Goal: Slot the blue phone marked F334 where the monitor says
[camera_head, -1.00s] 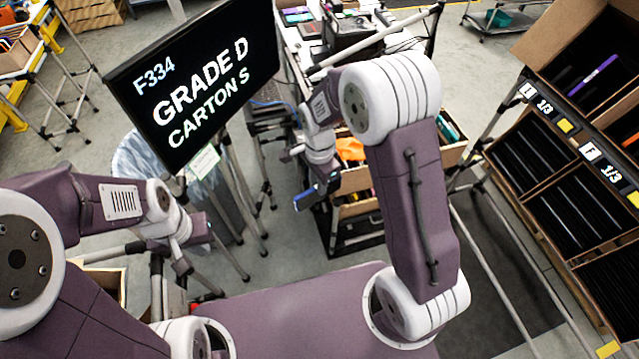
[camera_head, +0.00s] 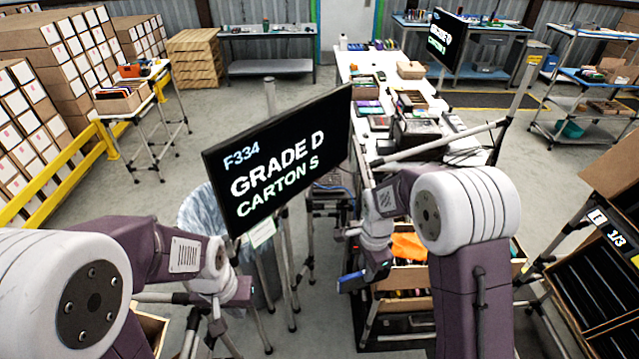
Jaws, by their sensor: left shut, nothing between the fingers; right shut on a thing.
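The monitor (camera_head: 285,165) stands tilted ahead of me and reads F334, GRADE D, CARTON S. My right gripper (camera_head: 368,274) is shut on a blue phone (camera_head: 352,281), held in the air left of an open carton. No mark on the phone is readable at this size. My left gripper (camera_head: 245,290) is shut and empty, low in front of the monitor stand. At the right edge, a rack of tilted cartons (camera_head: 572,300) shows a label E 1/3 (camera_head: 607,232). No carton labelled S is readable in view.
An open carton (camera_head: 405,275) with orange cloth stands beside my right arm. A long table (camera_head: 375,70) with phones and boxes runs behind. A clear-lined bin (camera_head: 200,212) stands left of the monitor. Yellow rails (camera_head: 60,175) and stacked boxes fill the left.

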